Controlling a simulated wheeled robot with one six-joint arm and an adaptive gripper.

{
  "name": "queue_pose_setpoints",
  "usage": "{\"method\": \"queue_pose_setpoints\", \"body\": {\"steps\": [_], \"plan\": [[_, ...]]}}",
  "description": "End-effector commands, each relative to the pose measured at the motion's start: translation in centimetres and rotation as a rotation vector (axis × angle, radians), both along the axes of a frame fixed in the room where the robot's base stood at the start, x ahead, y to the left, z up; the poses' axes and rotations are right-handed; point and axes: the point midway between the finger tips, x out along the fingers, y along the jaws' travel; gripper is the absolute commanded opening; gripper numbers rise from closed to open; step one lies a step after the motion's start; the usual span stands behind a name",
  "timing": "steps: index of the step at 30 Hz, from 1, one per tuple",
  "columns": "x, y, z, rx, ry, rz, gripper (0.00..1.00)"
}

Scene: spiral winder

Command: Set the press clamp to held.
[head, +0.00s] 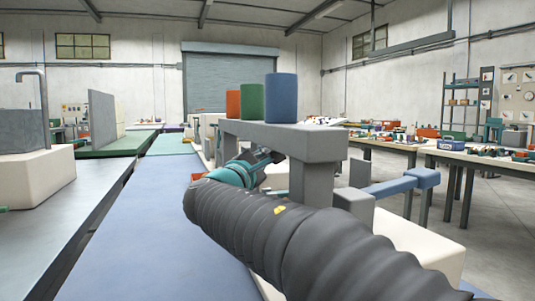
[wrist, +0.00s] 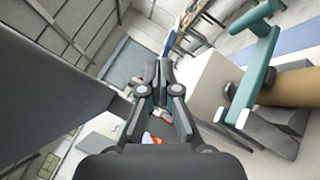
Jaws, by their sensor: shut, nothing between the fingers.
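My gripper (head: 266,157) reaches under and beside the grey frame in the head view, partly hidden by the frame and my arm. In the wrist view my gripper (wrist: 159,72) has its fingers together with nothing between them. A teal lever (wrist: 262,62) with a block at its upper end stands to the right in the wrist view, beside a brown roll (wrist: 292,88). The lever is apart from my fingers. I cannot tell for certain whether it is the press clamp. A blue bar with an end block (head: 423,178) sticks out right of the frame in the head view.
The grey frame (head: 281,137) carries orange (head: 233,104), green (head: 250,102) and blue (head: 281,97) cylinders. A large grey beam (wrist: 50,95) is close on the left in the wrist view. A blue bench top (head: 160,225) lies left of my arm, mostly clear.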

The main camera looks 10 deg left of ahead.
Motion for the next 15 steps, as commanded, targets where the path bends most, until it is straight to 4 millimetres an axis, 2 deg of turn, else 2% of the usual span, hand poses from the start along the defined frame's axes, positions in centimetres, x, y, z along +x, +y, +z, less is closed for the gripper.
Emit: {"method": "queue_pose_setpoints", "body": {"steps": [1, 6, 15], "plan": [[-0.2, 0.8, -0.2, -0.004, 0.001, 0.004, 0.0], [-0.8, 2.1, -0.2, -0.007, 0.0, 0.008, 0.0], [-1.1, 2.6, -0.2, -0.008, 0.0, 0.005, 0.0]]}}
